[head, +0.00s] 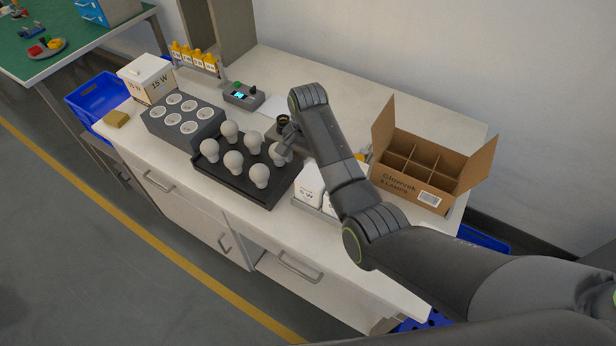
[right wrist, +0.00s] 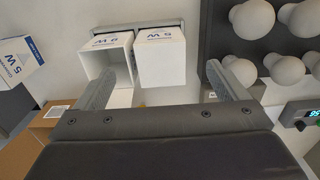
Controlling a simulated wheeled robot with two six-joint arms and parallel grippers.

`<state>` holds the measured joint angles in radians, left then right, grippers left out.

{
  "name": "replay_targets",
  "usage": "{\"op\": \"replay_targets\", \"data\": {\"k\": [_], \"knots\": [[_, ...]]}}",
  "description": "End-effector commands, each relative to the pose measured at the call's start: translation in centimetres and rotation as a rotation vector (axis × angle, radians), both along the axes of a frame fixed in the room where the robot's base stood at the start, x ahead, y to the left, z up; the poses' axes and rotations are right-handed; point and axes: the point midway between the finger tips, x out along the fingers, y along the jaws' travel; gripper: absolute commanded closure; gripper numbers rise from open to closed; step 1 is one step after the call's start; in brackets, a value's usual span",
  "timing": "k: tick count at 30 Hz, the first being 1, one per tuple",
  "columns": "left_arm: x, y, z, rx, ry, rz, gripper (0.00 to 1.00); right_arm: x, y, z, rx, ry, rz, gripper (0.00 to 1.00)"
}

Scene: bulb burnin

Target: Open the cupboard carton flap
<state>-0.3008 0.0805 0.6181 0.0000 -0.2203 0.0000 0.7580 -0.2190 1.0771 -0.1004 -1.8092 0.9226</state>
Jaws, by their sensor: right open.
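Two white lamp cartons stand side by side in a grey tray. In the right wrist view one is open-topped with a hollow inside (right wrist: 108,68) and the other, marked W, looks closed (right wrist: 162,62). In the head view my arm partly covers them; one carton's white side (head: 308,180) shows. Another white carton with blue print (right wrist: 20,62) shows at the left of the wrist view. Which one is the cupboard carton I cannot tell. My right gripper (right wrist: 166,68) is open, with nothing seen held between its fingers; in the head view it is near the bulb tray, fingertips unclear. My left gripper is not in view.
A black tray (head: 208,165) of several bulbs stands beside the cartons. A brown divided box (head: 408,190) with raised flaps is at the right. A socket block (head: 152,118), a small meter (head: 242,96) and a 15 W box (head: 140,72) stand left. The back bench is mostly clear.

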Motion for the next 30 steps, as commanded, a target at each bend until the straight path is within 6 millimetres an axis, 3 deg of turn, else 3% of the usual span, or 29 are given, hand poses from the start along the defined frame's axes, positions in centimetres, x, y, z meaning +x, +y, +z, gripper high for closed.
{"op": "replay_targets", "data": {"k": [3,9,15,24,30], "knots": [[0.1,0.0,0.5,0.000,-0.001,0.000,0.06,-0.1,-0.1,-2.4,-0.002,0.005,0.000,0.07],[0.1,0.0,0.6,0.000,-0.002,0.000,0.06,-0.1,0.0,-5.2,-0.001,0.003,0.001,0.07],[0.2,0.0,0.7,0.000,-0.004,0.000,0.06,0.0,0.0,-6.4,0.000,0.000,0.000,0.07],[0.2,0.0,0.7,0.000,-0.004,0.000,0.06,0.0,0.0,-6.6,0.000,0.000,0.000,0.07],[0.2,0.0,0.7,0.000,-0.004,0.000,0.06,0.0,0.0,-6.6,0.000,0.000,0.000,0.32]]}}
